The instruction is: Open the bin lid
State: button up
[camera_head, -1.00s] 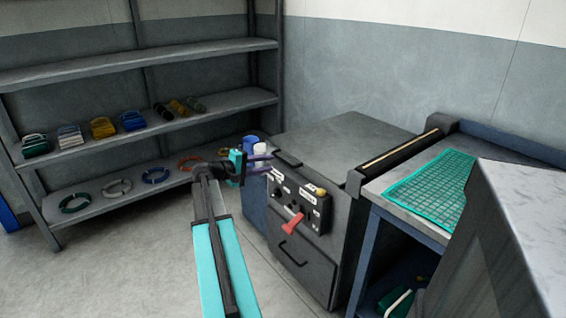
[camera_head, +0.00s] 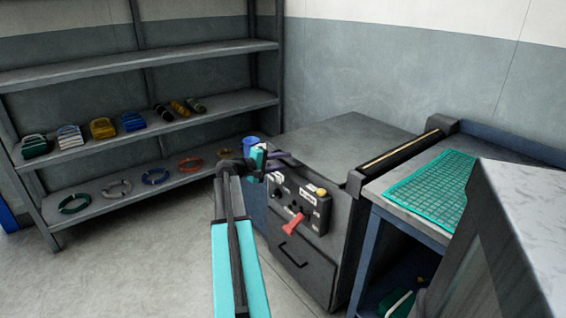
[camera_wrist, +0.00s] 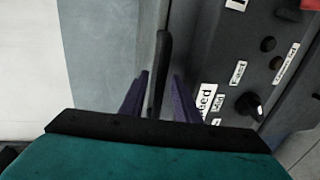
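The grey bin (camera_head: 345,140) has a flat closed lid and a dark front panel with a red lever (camera_head: 293,223). A black lid handle (camera_wrist: 162,60) shows in the wrist view as a narrow bar. My gripper (camera_wrist: 161,75) is open, with one purple finger on each side of the bar and small gaps visible. In the head view my gripper (camera_head: 283,158) is at the bin's front left top edge, where it hides most of the handle.
The front panel carries labels, knobs and a yellow button (camera_head: 321,191). A lower handle (camera_head: 293,256) is below. A bench with green netting (camera_head: 432,184) stands right. A shelf (camera_head: 225,102) with several coils and net bundles stands left.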

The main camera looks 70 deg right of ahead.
grip_shut()
jog(key=shift+r, duration=0.1)
